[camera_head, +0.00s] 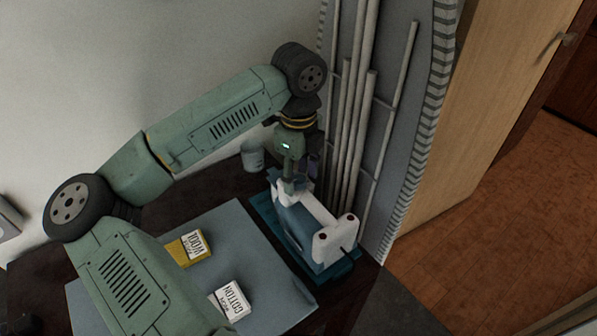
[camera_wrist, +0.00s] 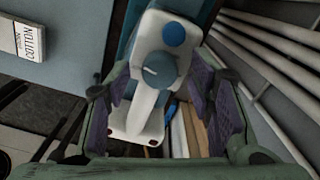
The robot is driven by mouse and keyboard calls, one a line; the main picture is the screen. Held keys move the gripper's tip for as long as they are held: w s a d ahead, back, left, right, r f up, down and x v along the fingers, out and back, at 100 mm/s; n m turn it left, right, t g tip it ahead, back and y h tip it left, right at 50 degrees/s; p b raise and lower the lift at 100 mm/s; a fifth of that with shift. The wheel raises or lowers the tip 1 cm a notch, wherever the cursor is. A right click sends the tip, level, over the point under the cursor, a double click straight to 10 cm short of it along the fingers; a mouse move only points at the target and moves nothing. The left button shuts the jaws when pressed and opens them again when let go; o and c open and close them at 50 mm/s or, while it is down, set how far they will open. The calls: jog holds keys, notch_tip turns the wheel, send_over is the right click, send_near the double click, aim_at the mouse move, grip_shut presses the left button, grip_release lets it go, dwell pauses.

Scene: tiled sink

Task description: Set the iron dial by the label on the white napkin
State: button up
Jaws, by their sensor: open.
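The white and blue iron (camera_head: 312,228) rests on a teal base (camera_head: 345,268) below my gripper. In the wrist view the iron's round blue dial (camera_wrist: 160,68) has a pale pointer line, with a smaller blue button (camera_wrist: 173,34) above it. My gripper (camera_head: 292,186) is open and points down over the iron. In the wrist view my gripper (camera_wrist: 155,105) has purple-padded fingers on either side of the iron's body. Contact with the dial cannot be told. A white label reading COTTON (camera_head: 233,299) lies on the white napkin; a label reading WOOL (camera_head: 196,244) lies on a yellow napkin (camera_head: 184,253).
A grey-blue mat (camera_head: 236,228) lies under the napkins on the dark counter. A small pale cup (camera_head: 252,156) stands behind the iron. Free mat surface lies left of the iron.

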jog(key=shift+c, duration=0.5)
grip_shut()
jog(key=shift+f+m+b, duration=0.1)
jog(key=shift+m+b, duration=0.2)
jog(key=shift+b, duration=0.2)
jog(key=m+b, duration=0.1)
jog(key=b, duration=0.1)
jog(key=shift+f+m+b, duration=0.15)
jog(key=shift+m+b, duration=0.15)
jog(key=shift+m, duration=0.1)
jog(key=m+b, duration=0.3)
jog(key=shift+m+b, duration=0.3)
jog(key=m+b, duration=0.2)
jog(key=m, duration=0.2)
jog(key=shift+r+m+b, duration=0.25)
jog(key=shift+m+b, duration=0.55)
jog(key=shift+m, duration=1.3)
